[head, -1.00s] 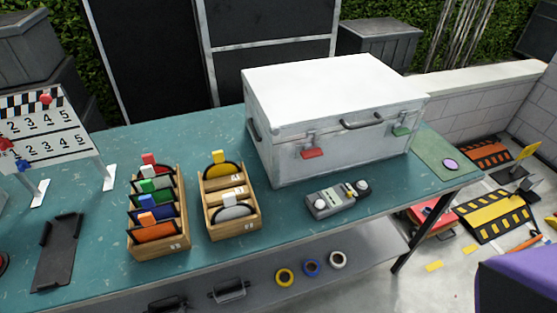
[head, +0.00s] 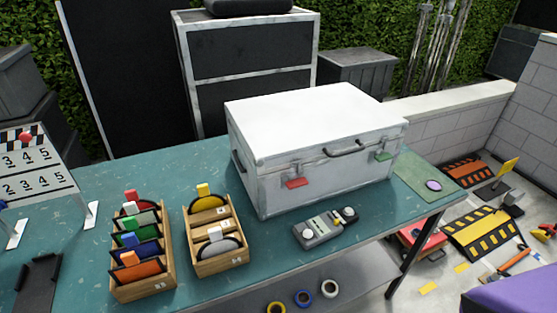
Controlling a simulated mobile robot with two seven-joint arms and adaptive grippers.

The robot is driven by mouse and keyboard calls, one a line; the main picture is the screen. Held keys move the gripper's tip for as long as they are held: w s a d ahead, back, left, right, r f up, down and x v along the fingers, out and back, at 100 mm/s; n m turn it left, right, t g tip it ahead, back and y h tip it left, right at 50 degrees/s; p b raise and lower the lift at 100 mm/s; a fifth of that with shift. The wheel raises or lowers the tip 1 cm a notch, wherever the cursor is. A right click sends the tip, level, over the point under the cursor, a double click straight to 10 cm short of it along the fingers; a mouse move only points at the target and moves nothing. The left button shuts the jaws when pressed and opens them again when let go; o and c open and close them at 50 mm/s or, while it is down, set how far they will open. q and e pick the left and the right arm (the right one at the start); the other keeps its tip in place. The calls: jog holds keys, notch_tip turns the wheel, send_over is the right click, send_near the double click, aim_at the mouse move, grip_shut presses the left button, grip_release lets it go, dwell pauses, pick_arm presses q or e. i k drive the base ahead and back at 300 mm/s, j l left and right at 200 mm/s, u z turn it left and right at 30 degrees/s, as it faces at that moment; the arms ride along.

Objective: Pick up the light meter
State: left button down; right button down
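The likely light meter (head: 318,230) is a small grey handheld device with a screen and pale round parts. It lies on the teal table (head: 95,185) in front of the white case, near the table's front edge. Neither of my grippers shows in the head view. Nothing touches the device.
The large white case (head: 320,170) with red and green latches stands behind the device. Wooden racks of coloured discs (head: 145,270) (head: 218,262) stand to the left. A green mat (head: 410,172) lies at the right end. Tape rolls (head: 303,298) sit on the lower shelf.

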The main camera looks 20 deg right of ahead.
aim_at(322, 225)
jog(key=i+l+z, duration=0.1)
jog(key=l+z, duration=0.15)
jog(key=z, duration=0.15)
jog(key=i+l+z, duration=0.15)
jog(key=z, duration=0.3)
jog(key=u, duration=0.85)
jog(key=l+u, duration=0.1)
jog(key=u, duration=0.7)
jog(key=k+u, duration=0.1)
jog(key=u, duration=0.75)
jog(key=l+z, duration=0.1)
jog(key=z, duration=0.4)
jog(key=k+l+z, duration=0.1)
jog(key=z, duration=0.4)
jog(key=l+z, duration=0.1)
jog(key=z, duration=0.4)
jog(key=l+z, duration=0.15)
jog(key=z, duration=0.35)
